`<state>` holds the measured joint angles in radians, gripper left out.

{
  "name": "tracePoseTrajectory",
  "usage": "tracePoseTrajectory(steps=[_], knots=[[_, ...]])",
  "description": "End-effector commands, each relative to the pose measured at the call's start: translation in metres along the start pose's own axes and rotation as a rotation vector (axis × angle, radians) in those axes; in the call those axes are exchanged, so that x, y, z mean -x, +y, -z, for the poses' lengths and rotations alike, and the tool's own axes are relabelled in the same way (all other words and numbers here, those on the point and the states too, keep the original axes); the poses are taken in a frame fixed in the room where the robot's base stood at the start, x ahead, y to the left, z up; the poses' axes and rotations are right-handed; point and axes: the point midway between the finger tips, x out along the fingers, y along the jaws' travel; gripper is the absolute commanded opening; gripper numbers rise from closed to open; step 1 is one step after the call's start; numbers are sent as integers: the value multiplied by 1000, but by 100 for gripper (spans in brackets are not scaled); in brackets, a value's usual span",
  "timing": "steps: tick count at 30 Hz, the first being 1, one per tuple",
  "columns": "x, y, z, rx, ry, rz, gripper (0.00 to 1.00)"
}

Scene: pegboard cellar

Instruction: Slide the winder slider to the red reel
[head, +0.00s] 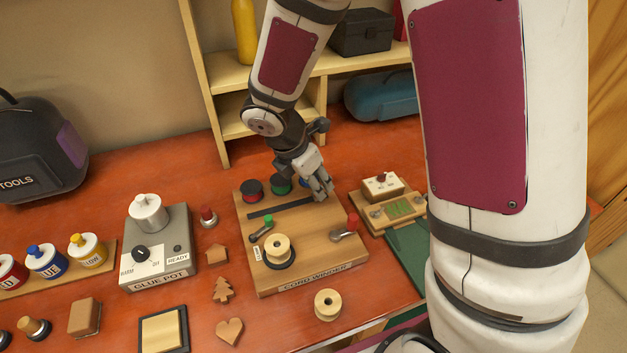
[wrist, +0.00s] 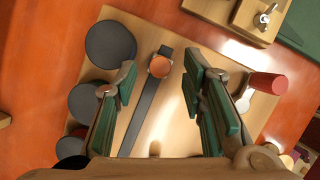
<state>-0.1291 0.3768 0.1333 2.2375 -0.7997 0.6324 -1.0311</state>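The cord winder (head: 335,254) is a wooden board with a dark slot (head: 281,207). The slot (wrist: 142,112) also shows in the wrist view. The winder slider, with a round copper-coloured knob (wrist: 160,66), sits at the slot's end beside the nearest dark-topped reel (wrist: 110,45). The red reel (head: 251,189) stands by the slot's left end in the head view, with the green reel (head: 280,185) and a partly hidden blue reel (head: 303,183) to its right. My gripper (head: 324,194) is open over the slot's right end. Its fingers (wrist: 160,82) stand either side of the knob, with gaps showing. The head view hides the knob.
A small switch box (head: 383,188) stands to the right. The glue pot (head: 158,250) stands to the left. Shelves rise behind.

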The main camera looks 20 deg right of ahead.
Motion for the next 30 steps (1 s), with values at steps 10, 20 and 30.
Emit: tracePoseTrajectory(steps=[10, 20, 30], knots=[[-6, 0, 0, 2, 0, -1, 38], [-6, 0, 0, 1, 0, 0, 0], [9, 18, 38, 7, 1, -3, 0]])
